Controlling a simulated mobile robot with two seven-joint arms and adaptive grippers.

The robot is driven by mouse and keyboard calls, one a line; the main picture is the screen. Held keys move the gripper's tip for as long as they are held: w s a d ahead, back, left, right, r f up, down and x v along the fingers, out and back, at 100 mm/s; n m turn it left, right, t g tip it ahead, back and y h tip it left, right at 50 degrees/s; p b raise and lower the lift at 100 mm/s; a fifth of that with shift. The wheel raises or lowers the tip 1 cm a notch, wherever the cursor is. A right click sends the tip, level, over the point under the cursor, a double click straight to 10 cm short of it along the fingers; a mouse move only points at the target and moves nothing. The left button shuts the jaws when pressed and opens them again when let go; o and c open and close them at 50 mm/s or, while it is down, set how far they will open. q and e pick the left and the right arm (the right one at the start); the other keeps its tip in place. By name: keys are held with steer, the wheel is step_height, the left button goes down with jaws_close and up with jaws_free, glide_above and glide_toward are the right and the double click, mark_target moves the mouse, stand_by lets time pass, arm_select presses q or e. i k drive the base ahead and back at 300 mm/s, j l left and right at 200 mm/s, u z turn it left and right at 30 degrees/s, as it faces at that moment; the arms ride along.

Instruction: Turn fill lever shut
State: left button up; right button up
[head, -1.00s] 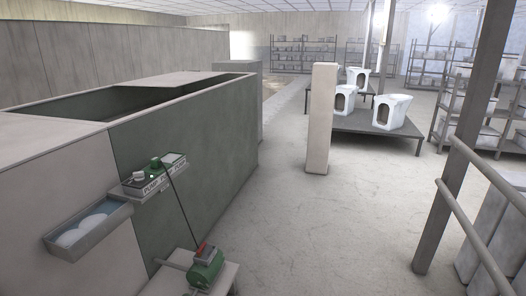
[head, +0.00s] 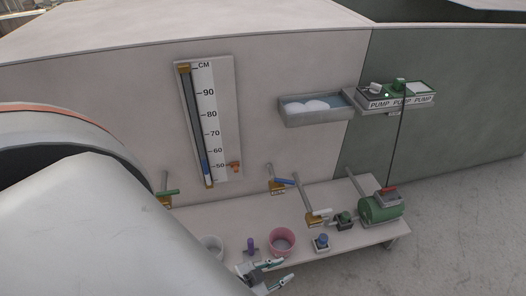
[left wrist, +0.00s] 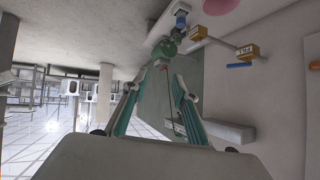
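The blue lever (head: 283,181) sits on a brass valve (head: 277,188) at the back of the bench, below the level gauge. In the left wrist view the blue lever (left wrist: 239,65) is beside a yellow tag (left wrist: 247,51) that seems to read FILL upside down. My left gripper (head: 285,270) is open and empty, at the bench's front edge, well in front of the lever and apart from it. Its spread fingers (left wrist: 156,83) also show in the left wrist view. My right gripper is not in view.
A green lever (head: 167,192) is at left. The gauge (head: 211,120), tray (head: 318,119) and pump switch shelf (head: 398,102) are on the wall.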

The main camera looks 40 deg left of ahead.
mark_target(277, 181)
steer(key=i+l+u, duration=0.1)
steer(key=l+u, duration=0.8)
steer(key=i+l+u, duration=0.35)
steer(key=l, duration=0.3)
steer(key=i, duration=0.1)
